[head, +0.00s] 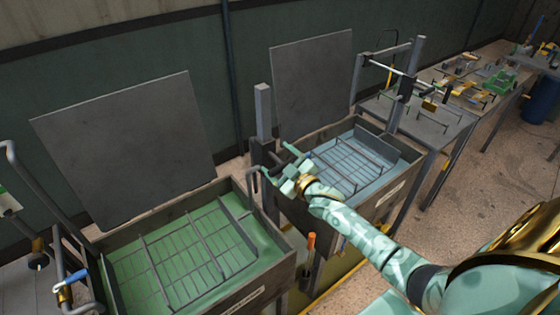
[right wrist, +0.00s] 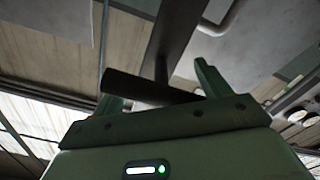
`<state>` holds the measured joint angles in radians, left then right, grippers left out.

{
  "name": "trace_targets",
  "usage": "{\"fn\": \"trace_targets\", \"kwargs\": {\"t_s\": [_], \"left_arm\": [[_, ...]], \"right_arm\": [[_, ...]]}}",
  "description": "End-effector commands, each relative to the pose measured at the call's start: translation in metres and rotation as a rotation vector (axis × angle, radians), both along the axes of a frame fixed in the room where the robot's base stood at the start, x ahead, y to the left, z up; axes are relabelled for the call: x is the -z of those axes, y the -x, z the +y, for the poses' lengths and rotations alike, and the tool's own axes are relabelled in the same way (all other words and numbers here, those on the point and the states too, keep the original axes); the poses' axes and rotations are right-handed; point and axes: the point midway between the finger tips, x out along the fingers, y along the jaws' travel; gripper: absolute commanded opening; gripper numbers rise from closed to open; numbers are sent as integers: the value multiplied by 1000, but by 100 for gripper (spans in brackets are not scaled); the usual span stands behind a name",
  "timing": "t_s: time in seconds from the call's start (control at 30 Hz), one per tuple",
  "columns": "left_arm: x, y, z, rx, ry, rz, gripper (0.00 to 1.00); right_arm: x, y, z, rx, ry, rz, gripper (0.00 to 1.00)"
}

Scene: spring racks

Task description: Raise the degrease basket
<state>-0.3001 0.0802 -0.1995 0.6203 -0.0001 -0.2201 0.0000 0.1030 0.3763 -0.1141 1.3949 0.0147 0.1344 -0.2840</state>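Two wire baskets show in the head view, each in a tank. One basket (head: 185,255) sits low in the green liquid at front left; the other basket (head: 350,165) sits in the pale blue liquid of the right tank. The tank labels are too small to read, so I cannot tell which basket is the degrease one. My right gripper (head: 285,175) is by a dark lever and post between the tanks. In the right wrist view its two fingers (right wrist: 160,92) are wide apart, with a dark bar (right wrist: 135,88) crossing between them. Contact is unclear. My left gripper is out of view.
A grey post (head: 263,115) rises beside the right gripper, and another frame post (head: 410,85) stands behind the right tank. Grey panels (head: 130,150) stand behind the tanks. An orange-handled tool (head: 311,243) is between the tanks. Open floor (head: 500,165) lies at right.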

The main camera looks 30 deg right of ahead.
Motion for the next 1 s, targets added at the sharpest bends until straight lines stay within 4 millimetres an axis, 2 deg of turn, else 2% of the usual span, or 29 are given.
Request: {"fn": "trace_targets", "kwargs": {"t_s": [0.13, 0.23, 0.37, 0.5, 0.7, 0.8, 1.0], "left_arm": [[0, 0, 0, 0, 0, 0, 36], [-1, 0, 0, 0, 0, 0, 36], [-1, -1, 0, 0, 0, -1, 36], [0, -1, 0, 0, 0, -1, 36], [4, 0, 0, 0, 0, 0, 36], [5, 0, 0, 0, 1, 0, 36], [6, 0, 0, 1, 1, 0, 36]], "right_arm": [[-2, 2, 1, -2, -2, -5, 75], [-1, 13, -1, -1, -2, -3, 75], [1, 42, -3, -1, -1, 1, 75], [2, 82, -6, -1, -1, 2, 75], [2, 131, -11, -1, -1, 3, 75], [2, 147, -12, -1, -2, 2, 75], [1, 162, -13, -1, -1, 1, 75]]}}
